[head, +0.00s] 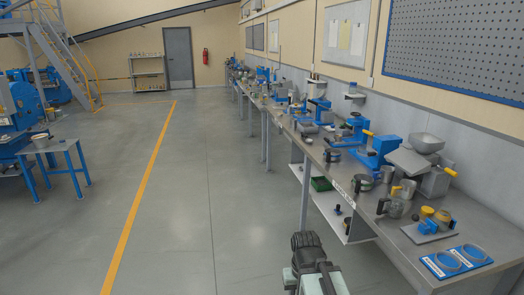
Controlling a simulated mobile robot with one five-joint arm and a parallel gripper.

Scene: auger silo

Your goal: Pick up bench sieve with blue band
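Several small metal cups with side handles stand on the long workbench (480,215) at right. One dark cup (332,155) near the bench's front edge seems to have a blue band. Another handled cup (363,183) stands closer, also with a bluish band. At this size I cannot tell for sure which is the bench sieve with the blue band. The end of my folded arm (306,242) shows at the bottom centre, below and in front of the bench and apart from the cups. Its fingers cannot be made out, and I see nothing held.
A blue board with two rings (457,261) lies at the bench's near end. Blue hand-operated machines (375,152) and a grey hopper device (427,143) crowd the bench. A lower shelf (335,210) holds a green tray (321,184). The floor left of the bench is clear.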

